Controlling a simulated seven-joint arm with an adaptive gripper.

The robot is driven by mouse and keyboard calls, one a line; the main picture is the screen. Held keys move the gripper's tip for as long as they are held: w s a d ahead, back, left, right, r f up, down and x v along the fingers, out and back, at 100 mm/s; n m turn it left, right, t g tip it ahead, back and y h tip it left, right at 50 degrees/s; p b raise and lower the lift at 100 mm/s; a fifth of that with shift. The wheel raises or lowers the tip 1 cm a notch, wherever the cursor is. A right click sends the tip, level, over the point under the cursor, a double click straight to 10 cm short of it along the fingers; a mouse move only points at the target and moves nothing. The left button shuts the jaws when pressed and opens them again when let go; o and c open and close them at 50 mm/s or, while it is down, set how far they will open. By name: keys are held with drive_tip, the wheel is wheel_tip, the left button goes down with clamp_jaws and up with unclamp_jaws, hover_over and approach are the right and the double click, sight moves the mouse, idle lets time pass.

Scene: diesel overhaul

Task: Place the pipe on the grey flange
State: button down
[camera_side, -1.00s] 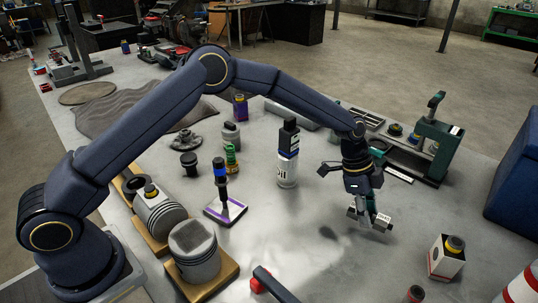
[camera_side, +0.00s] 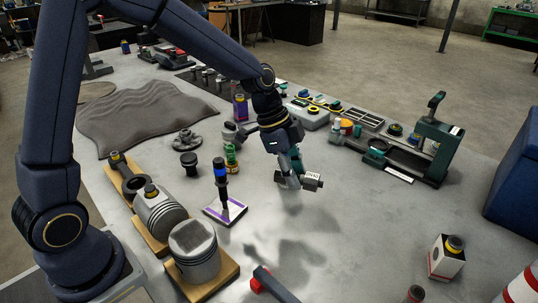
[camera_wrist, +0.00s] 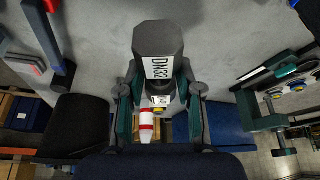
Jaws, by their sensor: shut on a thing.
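A grey piece labelled DN32 (camera_wrist: 157,40), which I take to be the pipe, is in my gripper (camera_wrist: 160,88). Its angular end shows in the wrist view between the two fingers. In the side view the labelled piece (camera_side: 312,181) sticks out to the right of my gripper (camera_side: 292,176), above the bare table. Much of it is hidden by the fingers. A lumpy grey round part (camera_side: 187,141) lies on the table to the left of my gripper. It may be the grey flange, but I cannot tell for sure.
A piston (camera_side: 194,250) on a wooden block and an upright tool on a purple-edged pad (camera_side: 225,209) stand to the left. A green vise-like fixture (camera_side: 432,150) stands at the right. A white box (camera_side: 446,258) is at front right. The table's middle front is fairly clear.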

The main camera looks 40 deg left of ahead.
drive_tip(key=w+a+r+n+t+y, duration=0.15)
drive_tip(key=a+n, duration=0.35)
drive_tip(key=a, duration=1.1)
drive_tip(key=s+a+r+n+y, duration=0.1)
drive_tip(key=s+a+n, duration=0.25)
drive_tip(key=a, duration=0.55)
drive_tip(key=s+a+r+n+t+y, duration=0.1)
drive_tip(key=s+a+n, duration=0.1)
drive_tip(key=s+a, duration=0.5)
drive_tip(key=s+a+r+n+y, duration=0.1)
drive_tip(key=s+a+r+n, duration=0.15)
drive_tip(key=a, duration=0.75)
hover_over(187, 130)
drive_tip(key=s, duration=0.2)
drive_tip(key=shift+h, duration=0.25)
wheel_tip(187, 130, down, 10)
drive_tip(key=shift+d+r, duration=0.1)
drive_tip(key=shift+w+a+f, duration=0.2)
drive_tip(key=shift+w+f, duration=0.15)
drive_tip(key=shift+f, duration=1.65)
